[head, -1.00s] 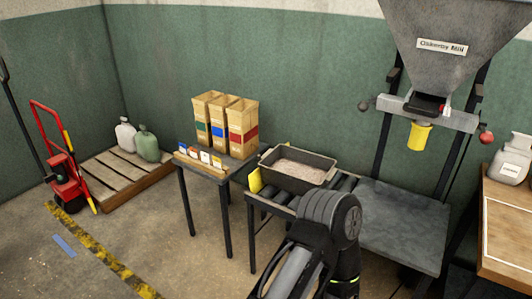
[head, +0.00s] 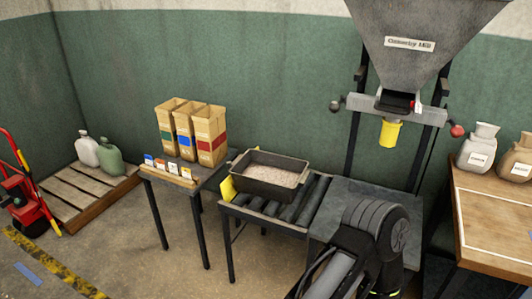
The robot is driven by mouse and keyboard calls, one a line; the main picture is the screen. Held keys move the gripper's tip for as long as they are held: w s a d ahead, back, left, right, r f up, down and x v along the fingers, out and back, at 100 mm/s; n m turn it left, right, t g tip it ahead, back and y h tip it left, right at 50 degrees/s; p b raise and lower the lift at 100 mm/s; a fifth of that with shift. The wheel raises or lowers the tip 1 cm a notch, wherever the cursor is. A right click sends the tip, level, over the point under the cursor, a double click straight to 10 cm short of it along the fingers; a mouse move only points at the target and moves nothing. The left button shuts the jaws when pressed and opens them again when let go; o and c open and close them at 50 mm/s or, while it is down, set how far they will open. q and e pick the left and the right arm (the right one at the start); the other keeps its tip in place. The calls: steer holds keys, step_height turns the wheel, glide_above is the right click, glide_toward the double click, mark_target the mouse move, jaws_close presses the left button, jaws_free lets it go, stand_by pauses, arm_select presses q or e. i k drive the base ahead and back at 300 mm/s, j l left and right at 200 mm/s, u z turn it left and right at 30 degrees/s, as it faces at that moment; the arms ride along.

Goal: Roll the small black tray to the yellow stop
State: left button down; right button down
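The small black tray (head: 257,191) sits upright at the left end of the roller conveyor (head: 300,205), with a pale grainy fill inside. The yellow stop (head: 227,189) stands at the conveyor's left end, right beside the tray's left side; I cannot tell whether they touch. One of my arms rises from the bottom, right of the tray and in front of the grey table. Its gripper does not show, and my other arm is out of view.
A mill hopper (head: 425,30) with a yellow spout (head: 390,133) hangs over a grey table (head: 370,205). Three paper bags (head: 210,135) and small labelled cards stand on a side table left of the conveyor. A wooden bench (head: 495,220) with sacks is at the right. The rollers right of the tray are clear.

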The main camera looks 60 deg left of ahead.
mark_target(271, 176)
steer(key=k+j+z, duration=0.15)
steer(key=j, duration=0.25)
steer(key=j+z, duration=0.15)
steer(key=j, duration=0.2)
steer(key=k+j+z, duration=0.15)
steer(key=j, duration=0.2)
steer(key=k+j+z, duration=0.15)
steer(key=j, duration=0.2)
steer(key=k+j+z, duration=0.15)
steer(key=j, duration=0.2)
steer(key=k+j, duration=0.2)
steer(key=j, duration=0.2)
steer(key=k+j, duration=0.2)
steer(key=j, duration=0.2)
steer(key=k+j, duration=0.2)
steer(key=j, duration=0.2)
steer(key=k+j+z, duration=0.1)
steer(key=j, duration=0.35)
steer(key=k+j, duration=0.55)
steer(key=j, duration=0.2)
